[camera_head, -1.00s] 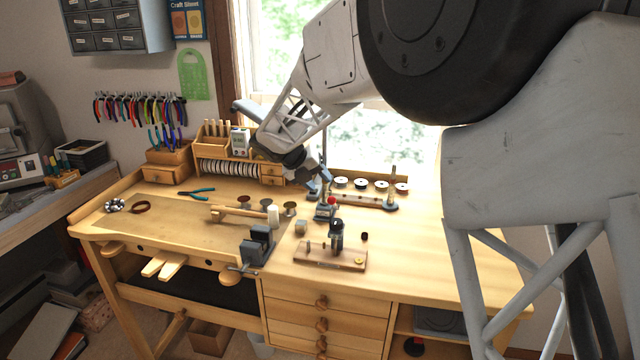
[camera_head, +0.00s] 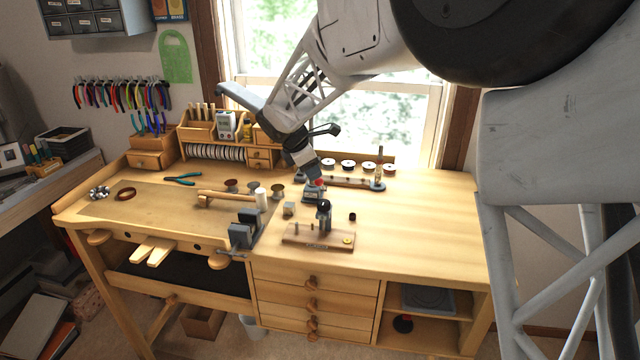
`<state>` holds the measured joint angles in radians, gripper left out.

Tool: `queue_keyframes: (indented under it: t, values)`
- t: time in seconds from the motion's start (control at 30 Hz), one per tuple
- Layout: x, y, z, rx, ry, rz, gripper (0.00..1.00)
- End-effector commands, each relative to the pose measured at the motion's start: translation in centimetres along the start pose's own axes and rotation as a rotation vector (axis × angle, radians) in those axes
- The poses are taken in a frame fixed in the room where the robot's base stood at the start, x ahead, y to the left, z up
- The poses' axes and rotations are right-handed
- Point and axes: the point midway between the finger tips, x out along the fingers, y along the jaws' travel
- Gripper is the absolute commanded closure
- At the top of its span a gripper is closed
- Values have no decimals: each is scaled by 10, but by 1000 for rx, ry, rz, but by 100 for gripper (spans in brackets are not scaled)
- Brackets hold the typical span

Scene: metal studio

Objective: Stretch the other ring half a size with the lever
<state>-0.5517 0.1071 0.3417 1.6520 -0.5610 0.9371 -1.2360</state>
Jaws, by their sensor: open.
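My gripper (camera_head: 310,172) hangs at the end of the arm over the back middle of the bench, just above and behind a small dark device with a red knob (camera_head: 319,183). Its fingers are small and partly merged with that device; it is open, and I see nothing held. A dark bar with a rounded end (camera_head: 326,130) shows beside the wrist; I cannot tell if it is the lever. A gold ring-like piece (camera_head: 347,240) lies on the right end of a small wooden board (camera_head: 300,237). A black-topped tool (camera_head: 323,212) stands at that board.
The bench top (camera_head: 430,215) is clear at right. A dark vise (camera_head: 244,233) sits at the front edge. A small dark cylinder (camera_head: 352,216) and a metal block (camera_head: 289,208) stand near the board. Several spools and an upright post (camera_head: 379,165) are behind.

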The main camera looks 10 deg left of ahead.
Motion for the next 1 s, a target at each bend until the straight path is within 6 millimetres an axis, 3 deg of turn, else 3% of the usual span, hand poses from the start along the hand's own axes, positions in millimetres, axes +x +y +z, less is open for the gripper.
queue_keyframes:
  t: [1.0]
  values:
    - [1, -16, 16, 1712, 307, -98, 55]
